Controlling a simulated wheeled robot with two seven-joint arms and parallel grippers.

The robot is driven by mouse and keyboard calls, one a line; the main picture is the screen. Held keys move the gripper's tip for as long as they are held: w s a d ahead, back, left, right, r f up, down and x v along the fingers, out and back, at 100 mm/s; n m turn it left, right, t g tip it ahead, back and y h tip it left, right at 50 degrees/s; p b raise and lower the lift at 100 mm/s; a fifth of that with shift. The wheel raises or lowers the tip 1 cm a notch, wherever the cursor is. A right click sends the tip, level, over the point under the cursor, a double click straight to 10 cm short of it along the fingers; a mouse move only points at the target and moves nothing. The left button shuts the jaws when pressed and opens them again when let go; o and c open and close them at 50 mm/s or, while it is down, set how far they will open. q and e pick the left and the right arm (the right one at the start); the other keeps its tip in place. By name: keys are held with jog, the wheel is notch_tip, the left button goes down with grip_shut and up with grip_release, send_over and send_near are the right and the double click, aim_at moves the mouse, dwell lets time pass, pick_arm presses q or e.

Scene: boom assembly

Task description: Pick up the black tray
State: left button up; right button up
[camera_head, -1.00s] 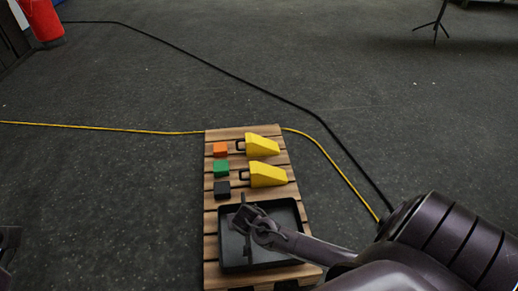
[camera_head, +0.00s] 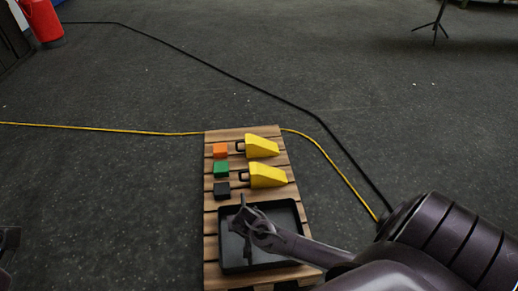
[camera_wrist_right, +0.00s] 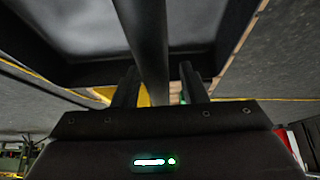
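The black tray (camera_head: 289,217) lies on the near end of a slatted wooden pallet in the head view. My right gripper (camera_head: 243,220) is over its left half, with the arm coming in from the right. A thin dark bar shows at the gripper. In the right wrist view, a dark bar (camera_wrist_right: 150,40) runs between the two fingers (camera_wrist_right: 158,88), with narrow gaps beside it, so the gripper looks open around or near it. I cannot tell whether they touch.
On the pallet (camera_head: 211,248), behind the tray, are an orange block (camera_head: 220,151), a green block (camera_head: 221,169), a black block (camera_head: 221,190) and two yellow wedge-shaped parts (camera_head: 263,147) (camera_head: 267,176). A yellow cable (camera_head: 110,127) and a black cable (camera_head: 250,85) cross the floor.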

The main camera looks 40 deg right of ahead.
grip_shut()
jog(key=shift+r, duration=0.1)
dwell(1.1)
